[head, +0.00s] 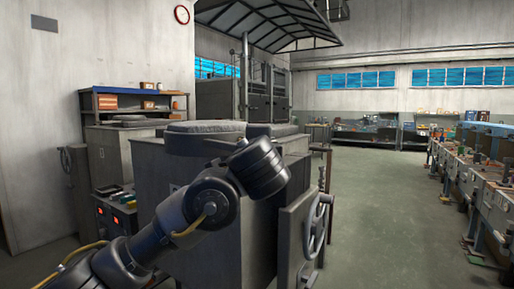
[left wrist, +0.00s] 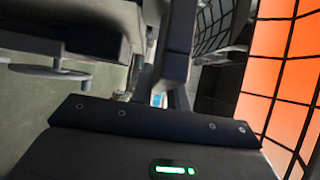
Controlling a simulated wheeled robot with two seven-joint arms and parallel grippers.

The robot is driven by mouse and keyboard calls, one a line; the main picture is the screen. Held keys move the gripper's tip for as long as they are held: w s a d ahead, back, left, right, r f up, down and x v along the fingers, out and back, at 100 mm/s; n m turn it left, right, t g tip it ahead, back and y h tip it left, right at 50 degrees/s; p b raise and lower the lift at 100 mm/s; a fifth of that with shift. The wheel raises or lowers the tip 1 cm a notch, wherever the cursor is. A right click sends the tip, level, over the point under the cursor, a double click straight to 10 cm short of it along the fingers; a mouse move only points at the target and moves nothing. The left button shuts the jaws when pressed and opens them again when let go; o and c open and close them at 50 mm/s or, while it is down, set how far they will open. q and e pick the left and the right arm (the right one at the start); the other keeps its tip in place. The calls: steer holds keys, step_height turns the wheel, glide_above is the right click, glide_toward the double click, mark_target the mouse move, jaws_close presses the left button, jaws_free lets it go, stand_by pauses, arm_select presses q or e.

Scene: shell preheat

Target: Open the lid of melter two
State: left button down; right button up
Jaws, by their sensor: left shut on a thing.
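A large grey metal cabinet (head: 262,215), which looks like a melter body, stands in the middle of the head view. A thick round lid (head: 205,128) lies flat on its top, and a second round lid (head: 272,130) sits to its right. I cannot tell which is melter two's. My left arm reaches across the cabinet's front, and its gripper is hidden behind my wrist in the head view. In the left wrist view my left gripper (left wrist: 176,75) is shut on a dark bar, apparently a handle; the contact is not clear. My right gripper is out of view.
A panel with a handwheel (head: 318,225) stands at the cabinet's right front. A low unit with red lights (head: 118,220) is at left. A long bench (head: 480,185) lines the right side, with clear floor (head: 385,220) between. An orange gridded surface (left wrist: 285,75) shows in the left wrist view.

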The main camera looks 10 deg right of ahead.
arm_select(q)
steer(key=c, duration=1.4)
jaws_free()
steer(key=shift+d, duration=0.15)
steer(key=shift+o, duration=0.2)
